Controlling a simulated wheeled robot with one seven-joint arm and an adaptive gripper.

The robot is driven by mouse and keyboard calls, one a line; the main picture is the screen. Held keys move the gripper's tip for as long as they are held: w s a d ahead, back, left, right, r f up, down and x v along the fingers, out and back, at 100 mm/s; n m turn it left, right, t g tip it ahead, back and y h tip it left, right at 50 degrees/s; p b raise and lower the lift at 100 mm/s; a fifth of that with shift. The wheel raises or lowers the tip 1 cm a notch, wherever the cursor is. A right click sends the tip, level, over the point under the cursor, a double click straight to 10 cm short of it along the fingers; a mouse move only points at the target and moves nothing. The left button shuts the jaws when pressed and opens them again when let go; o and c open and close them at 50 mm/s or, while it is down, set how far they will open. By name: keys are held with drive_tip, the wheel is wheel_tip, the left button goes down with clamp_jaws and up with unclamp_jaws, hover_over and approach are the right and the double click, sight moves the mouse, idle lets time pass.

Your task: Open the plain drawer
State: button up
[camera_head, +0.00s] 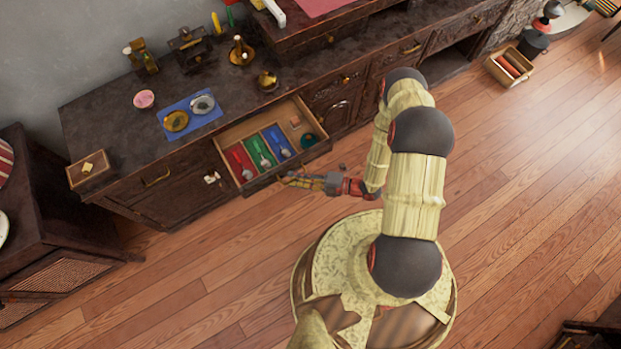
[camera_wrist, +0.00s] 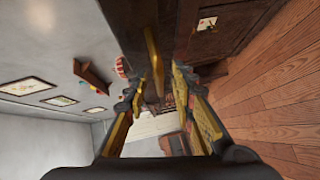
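One drawer (camera_head: 239,187) of the dark cabinet stands pulled out, with red, green and blue trays inside. My gripper (camera_head: 286,179) is just in front of this drawer's front, low beside the cabinet. In the wrist view my gripper (camera_wrist: 158,88) has its two fingers spread apart. A brass handle (camera_wrist: 154,62) on a dark drawer front lies between or just beyond them; I cannot tell whether they touch it. A closed front with a brass handle (camera_head: 157,178) is at the cabinet's left. I cannot tell from looks which drawer is called plain.
The countertop holds a blue mat (camera_head: 190,117), a pink bowl (camera_head: 144,99) and brass items. A small box (camera_head: 90,169) sits at its left corner. A dark side cabinet (camera_head: 45,225) stands at left. A crate (camera_head: 511,67) is on the floor at right. The wood floor between is clear.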

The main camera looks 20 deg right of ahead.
drive_tip(key=v, duration=1.1)
drive_tip(key=shift+s+d, duration=0.15)
drive_tip(key=shift+d, duration=0.05)
idle(0.4)
